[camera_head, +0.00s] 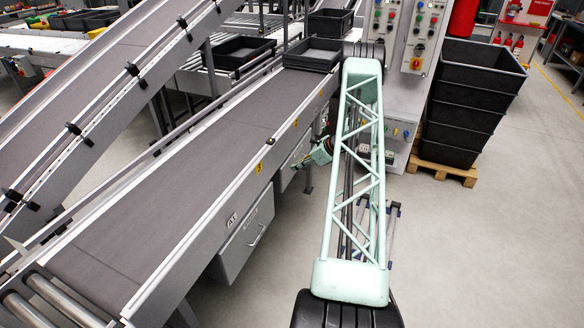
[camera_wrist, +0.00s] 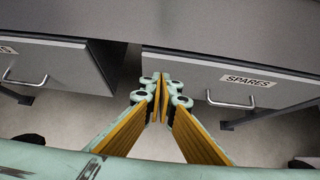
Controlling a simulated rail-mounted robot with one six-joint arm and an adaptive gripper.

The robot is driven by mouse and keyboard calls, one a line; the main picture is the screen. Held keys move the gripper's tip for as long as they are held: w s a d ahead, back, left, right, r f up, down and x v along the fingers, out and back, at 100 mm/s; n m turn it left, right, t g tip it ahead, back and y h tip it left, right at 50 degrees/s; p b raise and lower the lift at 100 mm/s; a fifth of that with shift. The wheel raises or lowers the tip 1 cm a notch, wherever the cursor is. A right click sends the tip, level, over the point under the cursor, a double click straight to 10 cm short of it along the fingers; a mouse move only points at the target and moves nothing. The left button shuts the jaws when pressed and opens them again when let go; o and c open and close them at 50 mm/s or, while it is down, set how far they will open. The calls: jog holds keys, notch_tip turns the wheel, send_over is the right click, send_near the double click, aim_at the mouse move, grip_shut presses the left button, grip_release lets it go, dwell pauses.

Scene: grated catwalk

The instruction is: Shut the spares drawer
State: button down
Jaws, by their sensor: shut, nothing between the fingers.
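The spares drawer shows in the wrist view with a grey front (camera_wrist: 190,72), a white SPARES label (camera_wrist: 249,80) and a silver bar handle (camera_wrist: 230,103). It hangs under the conveyor, and I cannot tell how far out it stands. My gripper (camera_wrist: 160,82) is shut and empty, its orange finger pads meeting at the tips. The tips appear in front of the left end of this drawer front, left of the handle; I cannot tell whether they touch it. In the head view my gripper (camera_head: 304,161) is beside the farther under-conveyor drawer (camera_head: 288,175), partly hidden.
A second drawer (camera_wrist: 55,65) with its own handle is left of the spares drawer; the nearer drawer (camera_head: 245,240) shows in the head view. The conveyor belt (camera_head: 170,190) runs above. Stacked black crates (camera_head: 470,95) stand on a pallet at right. The floor at right is clear.

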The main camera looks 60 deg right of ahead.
jog(key=p+v, duration=0.1)
jog(key=v, duration=0.9)
jog(key=shift+s+p, duration=0.2)
jog(key=shift+p, duration=0.15)
jog(key=shift+d, duration=0.1)
